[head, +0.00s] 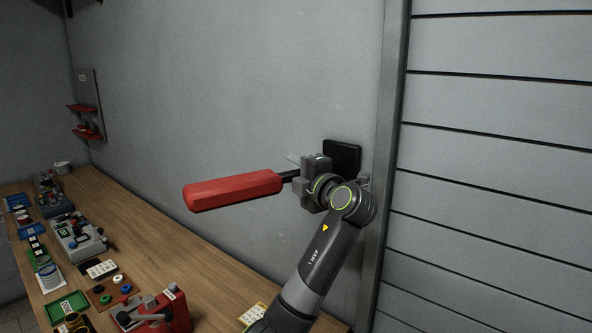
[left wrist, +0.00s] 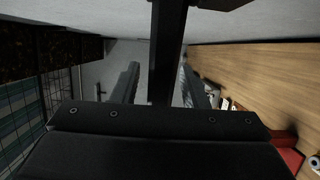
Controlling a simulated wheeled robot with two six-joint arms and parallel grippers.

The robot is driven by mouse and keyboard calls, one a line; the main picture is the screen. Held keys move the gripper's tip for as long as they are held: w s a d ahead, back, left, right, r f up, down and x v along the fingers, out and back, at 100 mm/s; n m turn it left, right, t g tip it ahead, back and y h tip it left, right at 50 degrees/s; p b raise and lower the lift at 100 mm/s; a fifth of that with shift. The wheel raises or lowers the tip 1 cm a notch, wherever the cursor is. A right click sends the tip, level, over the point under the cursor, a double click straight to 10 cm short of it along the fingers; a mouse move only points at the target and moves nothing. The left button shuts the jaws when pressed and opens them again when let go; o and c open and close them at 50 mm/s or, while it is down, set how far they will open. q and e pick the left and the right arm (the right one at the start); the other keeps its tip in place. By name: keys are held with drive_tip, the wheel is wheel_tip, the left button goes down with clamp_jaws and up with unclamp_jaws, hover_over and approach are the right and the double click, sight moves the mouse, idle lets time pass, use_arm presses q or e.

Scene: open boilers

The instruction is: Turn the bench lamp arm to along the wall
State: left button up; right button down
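The bench lamp has a long red head (head: 232,190) on a dark arm (head: 289,175), which joins a black wall mount (head: 342,156) near the corner post. The lamp points left from the mount, with the head above the bench; its exact angle to the wall is hard to tell. My left gripper (head: 312,180) is at the dark arm between head and mount. In the left wrist view the dark bar (left wrist: 168,45) passes between the two fingers (left wrist: 160,80). A gap shows on its left side, so the fingers look open around it. My right gripper is out of view.
The wooden bench (head: 140,228) runs along the grey wall (head: 230,80). A red device (head: 172,311), a green tray (head: 66,306) and several small items stand on it. A small red shelf (head: 84,108) hangs at the far left. A slatted panel (head: 500,180) fills the right side.

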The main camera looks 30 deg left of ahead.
use_arm(q)
clamp_jaws()
drive_tip(key=shift+f, duration=0.1)
